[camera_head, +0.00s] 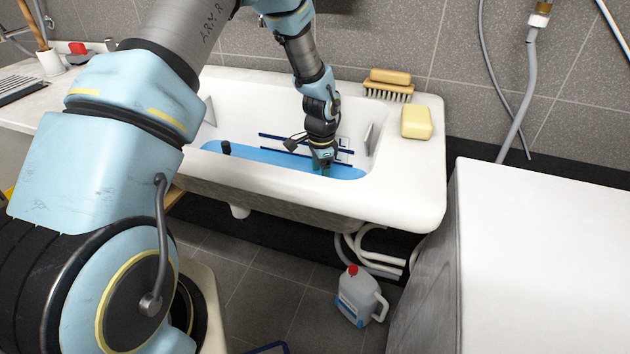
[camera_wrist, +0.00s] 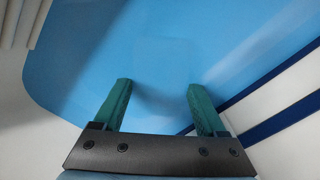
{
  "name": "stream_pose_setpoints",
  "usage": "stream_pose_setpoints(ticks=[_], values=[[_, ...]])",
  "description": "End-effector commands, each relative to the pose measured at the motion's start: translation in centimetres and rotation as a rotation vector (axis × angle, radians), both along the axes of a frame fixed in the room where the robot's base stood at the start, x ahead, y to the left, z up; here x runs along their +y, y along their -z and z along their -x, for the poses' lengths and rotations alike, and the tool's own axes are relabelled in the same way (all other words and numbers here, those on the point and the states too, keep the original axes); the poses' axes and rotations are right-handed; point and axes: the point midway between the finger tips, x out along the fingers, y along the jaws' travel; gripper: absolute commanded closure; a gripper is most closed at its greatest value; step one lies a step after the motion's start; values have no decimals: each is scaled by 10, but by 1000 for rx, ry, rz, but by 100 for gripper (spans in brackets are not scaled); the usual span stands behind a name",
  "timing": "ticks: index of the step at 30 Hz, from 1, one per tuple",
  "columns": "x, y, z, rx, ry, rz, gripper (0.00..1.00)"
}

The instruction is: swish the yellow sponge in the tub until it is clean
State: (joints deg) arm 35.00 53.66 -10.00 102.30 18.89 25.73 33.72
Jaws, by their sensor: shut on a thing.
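The white tub (camera_head: 432,185) holds blue water (camera_head: 346,171). My gripper (camera_head: 322,168) reaches down into the water near the tub's front side. In the wrist view, its two green fingers (camera_wrist: 158,86) stand apart, gripping a thing under the water, taken to be the yellow sponge. Only a faint blue-tinted patch shows between and beyond the fingertips, so its colour and any dirt on it cannot be seen. A pale yellow block (camera_head: 416,122) lies on the tub's right ledge; I cannot tell whether it is soap or a sponge.
A wooden brush (camera_head: 388,84) lies at the tub's back right rim. A white-topped cabinet (camera_head: 550,240) stands to the right. A jug with a red cap (camera_head: 360,298) is on the floor below. Dark blue stripes (camera_wrist: 272,120) run along the tub wall beside my gripper.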

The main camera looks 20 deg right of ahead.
Motion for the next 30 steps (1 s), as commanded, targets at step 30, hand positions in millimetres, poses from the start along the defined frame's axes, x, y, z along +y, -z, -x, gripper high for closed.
stream_pose_setpoints(ticks=[30], values=[[50,0,0,0,1,0,71]])
